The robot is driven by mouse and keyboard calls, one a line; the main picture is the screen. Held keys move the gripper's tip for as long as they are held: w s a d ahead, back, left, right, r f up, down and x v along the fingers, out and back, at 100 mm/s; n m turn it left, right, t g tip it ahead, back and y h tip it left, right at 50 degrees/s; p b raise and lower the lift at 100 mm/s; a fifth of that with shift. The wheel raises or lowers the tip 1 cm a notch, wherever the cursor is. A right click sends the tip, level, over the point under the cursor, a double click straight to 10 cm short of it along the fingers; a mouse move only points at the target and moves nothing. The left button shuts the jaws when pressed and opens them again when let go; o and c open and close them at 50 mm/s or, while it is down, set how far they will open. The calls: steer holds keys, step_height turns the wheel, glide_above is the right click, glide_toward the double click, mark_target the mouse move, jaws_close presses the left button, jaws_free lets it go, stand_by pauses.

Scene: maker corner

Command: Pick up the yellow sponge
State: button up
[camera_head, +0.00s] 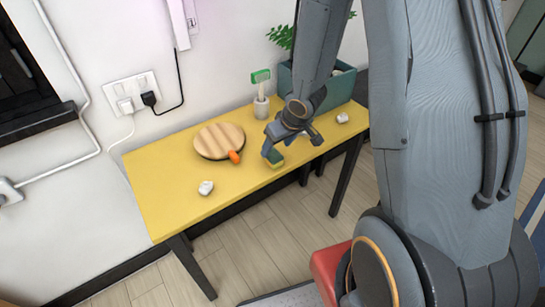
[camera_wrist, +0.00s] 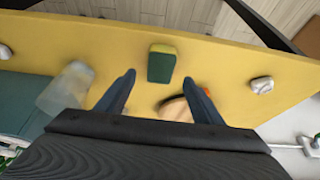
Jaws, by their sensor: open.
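The yellow sponge (camera_wrist: 161,64) lies on the yellow table (camera_wrist: 215,60). In the wrist view it shows a dark green face and yellow edges. In the head view the sponge (camera_head: 276,161) sits near the table's front edge, partly hidden by my gripper. My gripper (camera_head: 268,146) is just above and beside it. In the wrist view the two fingers of my gripper (camera_wrist: 158,82) are apart, with the sponge ahead of the gap between the tips. Nothing is held.
A round wooden board (camera_head: 218,140) with an orange object (camera_head: 235,157) lies left of my gripper. A cup with a green-headed brush (camera_head: 261,106) and a teal planter (camera_head: 340,84) stand behind. White lumps (camera_head: 206,188) lie toward both ends.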

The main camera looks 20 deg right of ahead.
mark_target(273, 155)
steer(key=shift+s+x, duration=0.15)
steer(key=shift+x, duration=1.35)
steer(key=shift+s+x, duration=0.1)
steer(key=shift+x, duration=1.4)
steer(key=shift+f, duration=0.1)
steer(key=c, duration=1.2)
step_height(273, 155, up, 10)
steer(key=p, duration=0.3)
steer(key=shift+p, duration=0.35)
